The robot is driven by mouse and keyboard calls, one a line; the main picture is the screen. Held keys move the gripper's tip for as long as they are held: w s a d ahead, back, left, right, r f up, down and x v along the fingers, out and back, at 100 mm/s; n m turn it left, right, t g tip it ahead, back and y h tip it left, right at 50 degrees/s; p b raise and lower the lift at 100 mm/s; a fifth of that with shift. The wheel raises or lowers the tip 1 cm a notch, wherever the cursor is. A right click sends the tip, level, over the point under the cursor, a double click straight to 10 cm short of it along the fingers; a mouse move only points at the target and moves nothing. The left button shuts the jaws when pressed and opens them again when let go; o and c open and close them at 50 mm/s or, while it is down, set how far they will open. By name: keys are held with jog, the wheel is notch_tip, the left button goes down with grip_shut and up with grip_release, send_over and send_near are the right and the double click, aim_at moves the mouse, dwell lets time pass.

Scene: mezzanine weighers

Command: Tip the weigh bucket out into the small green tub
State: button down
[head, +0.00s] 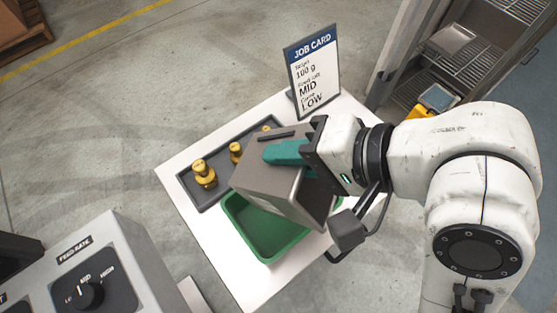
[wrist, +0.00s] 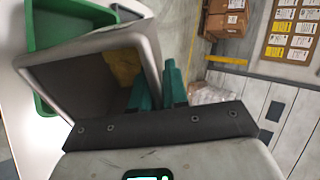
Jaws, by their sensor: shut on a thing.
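The grey weigh bucket (head: 262,178) is held above the white table, tilted, over the far part of the small green tub (head: 262,232). My gripper (head: 285,153) is shut on the bucket with its teal fingers at the bucket's wall. In the wrist view, the bucket (wrist: 75,70) shows its open mouth and dark inside, with a yellowish patch of material (wrist: 122,66) near the fingers (wrist: 158,85). The green tub (wrist: 50,28) shows behind it there. The visible part of the tub's inside looks bare; the rest is hidden by the bucket.
Brass weights (head: 204,174) stand in a dark tray (head: 217,158) beyond the tub. A job card (head: 313,75) stands at the table's back corner. A control panel with a feed-rate knob (head: 88,294) is at lower left. A metal rack (head: 470,50) stands at upper right.

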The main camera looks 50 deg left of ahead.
jog(key=shift+w+d+f+g+y, duration=0.3)
jog(key=shift+d+g+y, duration=0.15)
jog(key=shift+y, duration=0.45)
jog(key=y+b, duration=0.1)
jog(key=d+g+y+b, duration=0.1)
jog(key=f+g+y, duration=0.1)
jog(key=y, duration=0.1)
jog(key=shift+w+d+b, duration=0.35)
jog(key=shift+d+b, duration=0.05)
jog(key=shift+w+d+g+y+b, duration=0.1)
jog(key=shift+d+g+y+b, duration=0.15)
jog(key=shift+y, duration=0.35)
